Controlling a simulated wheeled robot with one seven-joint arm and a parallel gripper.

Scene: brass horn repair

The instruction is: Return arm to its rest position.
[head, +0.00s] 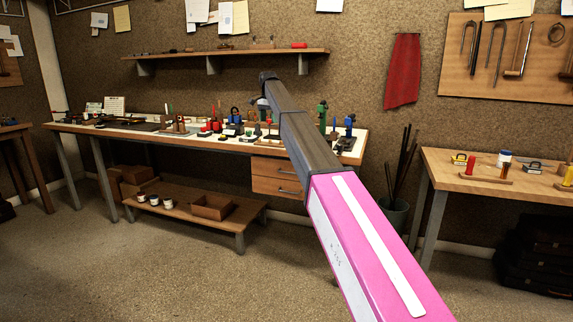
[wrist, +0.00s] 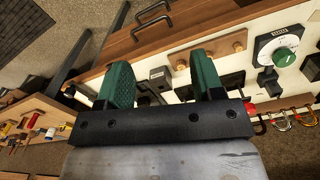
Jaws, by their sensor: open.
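My arm (head: 365,235), pink with a dark forearm, reaches from the lower right up over the workbench (head: 120,131). In the head view its far end stands in front of the wall shelf's lower edge, and the fingers cannot be made out there. In the wrist view my gripper (wrist: 162,82) has two green-padded fingers set wide apart with nothing held between them. A small dark box (wrist: 160,77) shows between the fingers, beyond them on the white bench top. The picture from the wrist is tilted.
The bench carries many small tools and stands. A wall shelf (head: 225,54) runs above it, and a low platform (head: 190,207) with jars stands below. A second table (head: 465,178) is at right, with a bucket of rods (head: 396,215) beside it. Open floor (head: 130,275) lies in front.

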